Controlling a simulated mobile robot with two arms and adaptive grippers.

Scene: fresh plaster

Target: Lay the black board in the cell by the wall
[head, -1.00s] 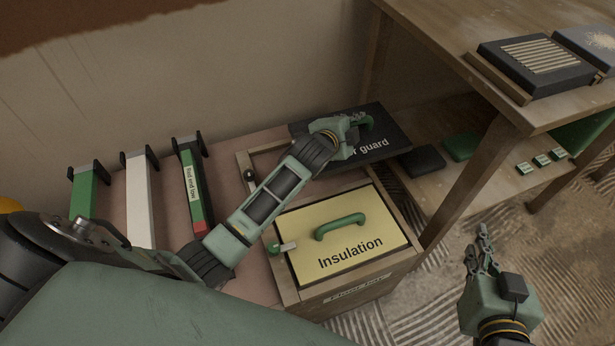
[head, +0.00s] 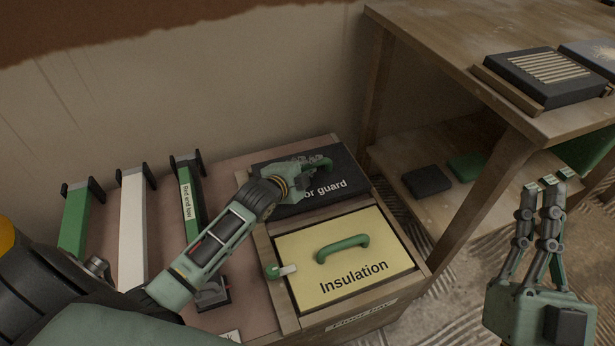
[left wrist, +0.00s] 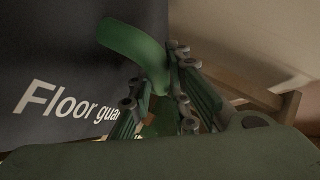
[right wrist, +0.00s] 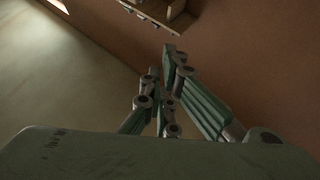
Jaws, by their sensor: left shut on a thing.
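The black board (head: 347,168), lettered "...or guard" in the head view and "Floor gua..." in the left wrist view (left wrist: 45,60), lies flat over the cell by the wall. It covers that cell's opening. My left gripper (head: 316,167) is shut on the board's green handle, which shows curved in the left wrist view (left wrist: 130,38). I cannot tell whether the board rests in the cell or hangs just above it. My right gripper (head: 541,190) is raised at the right, away from the board, with its fingers close together and nothing visible between them.
The near cell has a yellow Insulation lid (head: 378,235) with a green handle.

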